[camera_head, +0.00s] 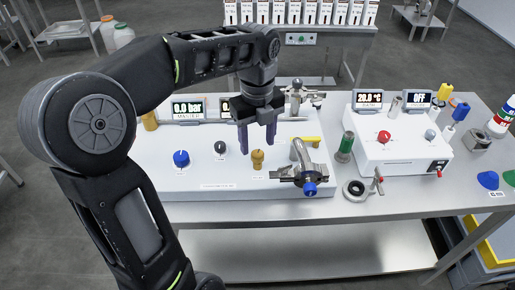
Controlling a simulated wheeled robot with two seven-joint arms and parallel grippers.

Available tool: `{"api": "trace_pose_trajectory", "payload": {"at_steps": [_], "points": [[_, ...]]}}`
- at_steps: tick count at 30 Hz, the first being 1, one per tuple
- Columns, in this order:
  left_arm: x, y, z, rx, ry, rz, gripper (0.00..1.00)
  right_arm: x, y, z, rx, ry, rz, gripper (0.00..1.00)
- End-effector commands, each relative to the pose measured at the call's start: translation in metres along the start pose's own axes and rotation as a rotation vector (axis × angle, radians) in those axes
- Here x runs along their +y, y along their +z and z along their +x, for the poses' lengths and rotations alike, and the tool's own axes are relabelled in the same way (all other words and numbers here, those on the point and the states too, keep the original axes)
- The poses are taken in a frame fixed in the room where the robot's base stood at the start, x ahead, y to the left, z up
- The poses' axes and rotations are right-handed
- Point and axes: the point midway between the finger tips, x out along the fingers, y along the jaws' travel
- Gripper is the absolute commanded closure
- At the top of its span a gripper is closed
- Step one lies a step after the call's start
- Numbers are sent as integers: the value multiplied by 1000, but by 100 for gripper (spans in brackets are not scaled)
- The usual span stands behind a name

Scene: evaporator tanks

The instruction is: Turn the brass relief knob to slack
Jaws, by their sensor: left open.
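The brass relief knob (258,159) stands upright on the front part of a white control panel (210,199). My left gripper (257,145) hangs above and slightly behind it, fingers pointing down. The fingers are apart, with one to the left of the knob and one to the right in the picture. I cannot tell whether either finger touches the knob. A display (188,109) on the panel reads 0.0 bar; a second display beside it is partly hidden by my arm. My right gripper is not in view.
A blue knob (181,158) and a dark knob (220,147) are left of the brass one. A metal pipe fitting (303,165) with a blue knob stands close on the right. A white box (400,150) with a red knob is farther right on the steel bench.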

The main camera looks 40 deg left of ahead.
Motion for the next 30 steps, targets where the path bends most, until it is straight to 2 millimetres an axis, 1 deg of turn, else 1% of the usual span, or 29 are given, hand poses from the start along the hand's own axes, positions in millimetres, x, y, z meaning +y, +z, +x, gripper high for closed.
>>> {"api": "trace_pose_trajectory", "payload": {"at_steps": [3,7,10,17,30], "points": [[0,0,17,0,2,0,48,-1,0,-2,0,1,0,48],[0,0,29,0,1,0,48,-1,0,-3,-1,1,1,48],[0,0,32,-1,-1,0,48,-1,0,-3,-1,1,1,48],[0,0,33,-1,-2,0,48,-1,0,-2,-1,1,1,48],[0,0,32,-1,-2,0,84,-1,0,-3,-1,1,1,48]]}}
